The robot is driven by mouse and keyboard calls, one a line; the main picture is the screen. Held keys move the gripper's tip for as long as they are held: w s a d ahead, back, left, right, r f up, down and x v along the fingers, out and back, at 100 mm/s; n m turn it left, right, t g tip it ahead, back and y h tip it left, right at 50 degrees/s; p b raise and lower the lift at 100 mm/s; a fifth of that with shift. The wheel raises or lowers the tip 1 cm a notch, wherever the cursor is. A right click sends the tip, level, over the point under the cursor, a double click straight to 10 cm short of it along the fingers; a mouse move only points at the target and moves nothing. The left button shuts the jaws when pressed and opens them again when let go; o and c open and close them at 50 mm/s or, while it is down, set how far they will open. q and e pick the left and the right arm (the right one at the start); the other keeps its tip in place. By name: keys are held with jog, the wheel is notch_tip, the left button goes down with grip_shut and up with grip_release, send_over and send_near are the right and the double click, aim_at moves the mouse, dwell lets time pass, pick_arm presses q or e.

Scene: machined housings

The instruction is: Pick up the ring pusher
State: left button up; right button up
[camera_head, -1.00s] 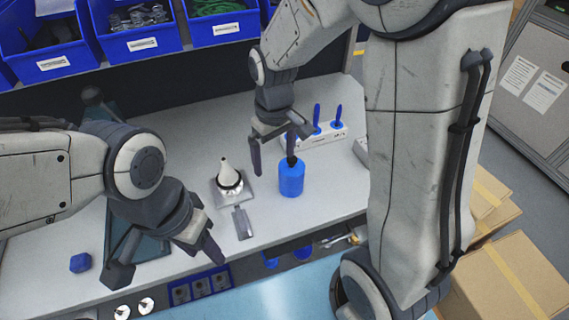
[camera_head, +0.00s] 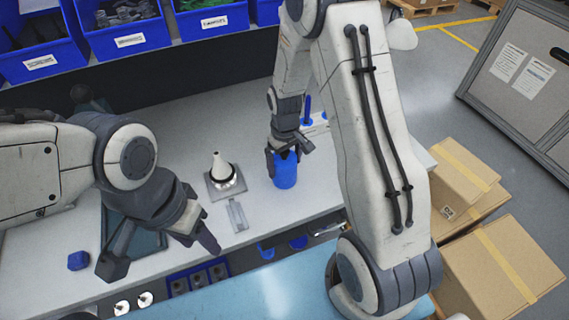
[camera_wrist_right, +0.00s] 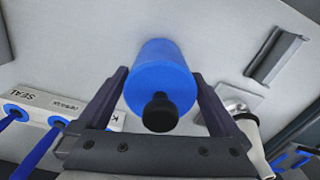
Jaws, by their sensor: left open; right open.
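The ring pusher looks to be the blue cylinder (camera_head: 285,173) with a black knob on top, standing on the bench. It also shows in the right wrist view (camera_wrist_right: 161,78), with its black knob toward the camera. My right gripper (camera_head: 286,162) is at the blue cylinder; in the right wrist view its two open fingers (camera_wrist_right: 160,92) lie on either side of it. I cannot tell whether they touch it. My left gripper (camera_head: 160,262) is open and empty over the front left of the bench, apart from the cylinder.
A white cone on a metal fixture (camera_head: 224,178) stands left of the cylinder. A labelled rack (camera_head: 318,125) with blue-handled tools is close behind. A small blue part (camera_head: 78,261) lies at left. Blue bins (camera_head: 117,30) line the back. Cardboard boxes (camera_head: 505,262) stand at right.

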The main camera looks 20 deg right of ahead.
jog(key=shift+f, duration=0.55)
jog(key=c, duration=1.2)
jog(key=shift+r, duration=0.1)
